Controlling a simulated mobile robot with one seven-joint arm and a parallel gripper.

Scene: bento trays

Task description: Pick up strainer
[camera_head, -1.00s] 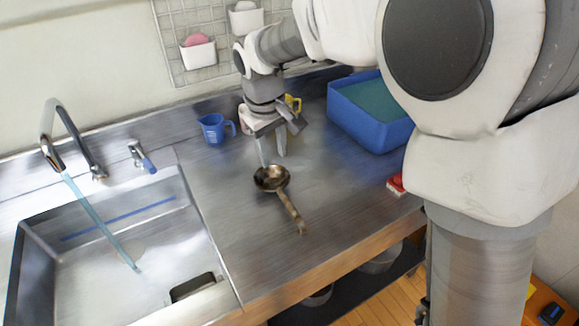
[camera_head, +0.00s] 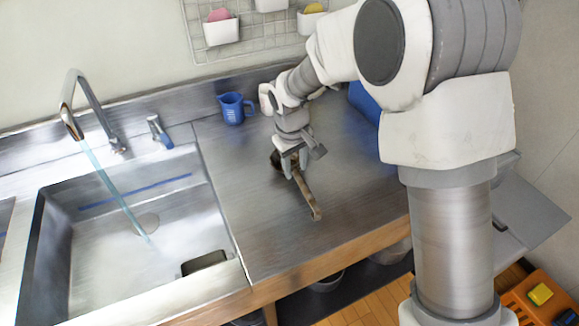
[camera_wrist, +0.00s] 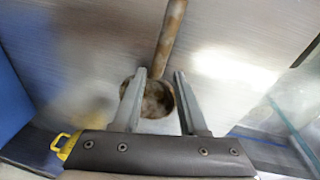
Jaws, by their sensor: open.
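The strainer (camera_head: 308,195) lies on the steel counter, its handle pointing towards the front edge. In the head view its bowl is mostly hidden behind my gripper (camera_head: 294,170). In the wrist view the round, brown-stained strainer bowl (camera_wrist: 156,100) shows between my gripper's two fingers (camera_wrist: 162,75), with the handle running up and away. My gripper is open, with the fingers apart over the bowl. I cannot tell how high the fingertips are above the counter.
A blue measuring jug (camera_head: 232,108) stands at the back of the counter. A blue bin (camera_head: 364,103) is partly hidden behind my arm. The sink (camera_head: 120,235) with its tap (camera_head: 75,105) is on the left. The counter around the strainer's handle is clear.

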